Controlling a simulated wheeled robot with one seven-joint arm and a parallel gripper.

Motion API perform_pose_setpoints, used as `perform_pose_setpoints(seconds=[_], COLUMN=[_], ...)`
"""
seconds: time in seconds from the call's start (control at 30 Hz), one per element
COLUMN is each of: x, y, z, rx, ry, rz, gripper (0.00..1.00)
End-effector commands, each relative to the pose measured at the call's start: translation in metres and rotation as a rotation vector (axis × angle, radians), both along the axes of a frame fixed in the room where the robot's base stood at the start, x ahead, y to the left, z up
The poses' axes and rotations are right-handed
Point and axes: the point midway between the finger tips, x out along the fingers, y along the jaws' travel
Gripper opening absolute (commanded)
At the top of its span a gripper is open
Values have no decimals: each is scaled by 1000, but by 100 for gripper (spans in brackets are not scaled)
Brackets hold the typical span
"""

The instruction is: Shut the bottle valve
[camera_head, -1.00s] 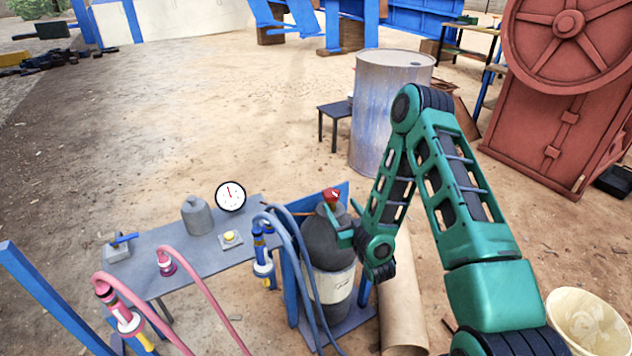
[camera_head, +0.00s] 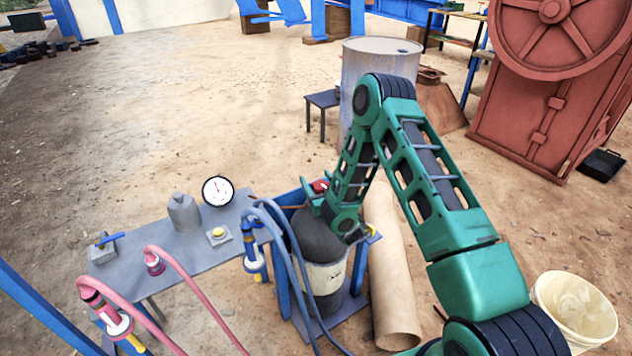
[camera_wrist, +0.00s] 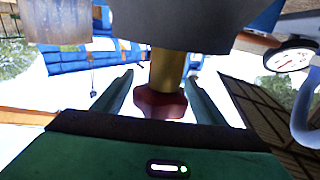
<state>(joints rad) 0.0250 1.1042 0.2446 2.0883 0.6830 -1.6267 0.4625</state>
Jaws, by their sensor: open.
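The dark grey gas bottle (camera_head: 318,238) stands upright in a blue stand, with a pale label band on its side. Its red valve knob (camera_head: 320,186) sits on top, partly covered by my gripper (camera_head: 324,203). The wrist view is upside down: the grey bottle (camera_wrist: 180,20) hangs at the top, then a brass neck (camera_wrist: 166,72), then the red knob (camera_wrist: 161,103). My gripper (camera_wrist: 160,78) is open there, with one finger on each side of the knob. Gaps show between the knob and both fingers, so it is not gripped.
Left of the bottle is a grey bench (camera_head: 150,240) with a round gauge (camera_head: 218,191), a yellow button (camera_head: 218,232) and a blue-handled valve (camera_head: 105,240). Blue hoses (camera_head: 288,245) hang close beside the bottle. A tan pipe (camera_head: 393,290) lies to its right, with a metal drum (camera_head: 378,60) behind.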

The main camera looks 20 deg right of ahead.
Motion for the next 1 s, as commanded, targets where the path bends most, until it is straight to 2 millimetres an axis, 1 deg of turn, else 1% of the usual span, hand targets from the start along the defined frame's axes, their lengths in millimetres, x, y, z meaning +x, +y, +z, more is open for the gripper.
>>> perform_pose_setpoints(seconds=[0.1,0.33,0.37,0.4,0.47,0.5,0.53,0.73,1.0], x=[4,4,4,4,4,4,4,3,-1], y=[1,0,0,0,0,0,0,-1,-3], z=[1,1,1,1,1,1,1,-1,-11], rx=[1,1,1,1,1,0,0,0,0], ry=[-1,-1,-1,-1,-1,-1,-1,0,12], rz=[0,0,0,0,0,0,0,-6,-57], gripper=[65,65,62,53,39,29,24,24,24])
